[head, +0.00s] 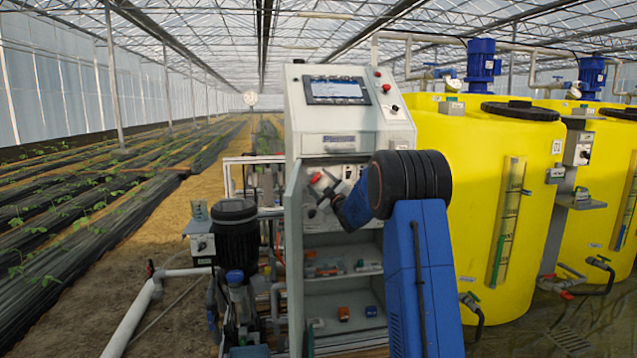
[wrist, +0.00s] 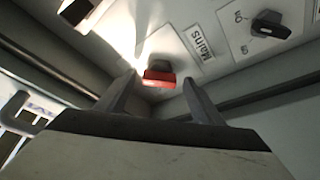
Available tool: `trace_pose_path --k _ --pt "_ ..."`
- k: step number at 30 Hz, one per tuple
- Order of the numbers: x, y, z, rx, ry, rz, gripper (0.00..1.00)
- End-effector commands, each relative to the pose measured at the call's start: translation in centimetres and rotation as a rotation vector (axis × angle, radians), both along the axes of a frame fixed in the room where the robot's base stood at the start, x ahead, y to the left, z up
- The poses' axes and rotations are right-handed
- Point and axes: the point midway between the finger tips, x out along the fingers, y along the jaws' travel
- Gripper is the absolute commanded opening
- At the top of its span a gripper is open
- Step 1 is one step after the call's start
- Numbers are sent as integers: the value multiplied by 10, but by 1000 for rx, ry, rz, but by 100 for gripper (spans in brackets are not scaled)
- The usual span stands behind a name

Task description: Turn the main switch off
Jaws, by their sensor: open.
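The main switch is a small red handle (wrist: 158,77) on a light panel, beside a label reading "Mains" (wrist: 203,46). My gripper (wrist: 161,84) is open in the wrist view, with one finger on each side of the red handle. I cannot tell whether either finger touches it. In the head view my gripper (head: 322,192) is small, in the upper part of the open control cabinet (head: 344,144). Red parts show close to it there, but which one is the main switch is unclear.
The cabinet door (head: 295,260) stands open at left. A yellow tank (head: 465,200) is at right, a black pump motor (head: 235,232) at left.

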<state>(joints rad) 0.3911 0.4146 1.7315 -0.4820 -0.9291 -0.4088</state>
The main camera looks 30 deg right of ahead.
Motion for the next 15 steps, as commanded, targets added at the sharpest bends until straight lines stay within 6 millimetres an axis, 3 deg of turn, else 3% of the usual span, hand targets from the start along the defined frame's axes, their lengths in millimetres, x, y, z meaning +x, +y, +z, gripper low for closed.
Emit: trace_pose_path --k 13,15 --pt "10 0 3 0 -1 0 61" --pt "10 0 3 0 -1 0 47"
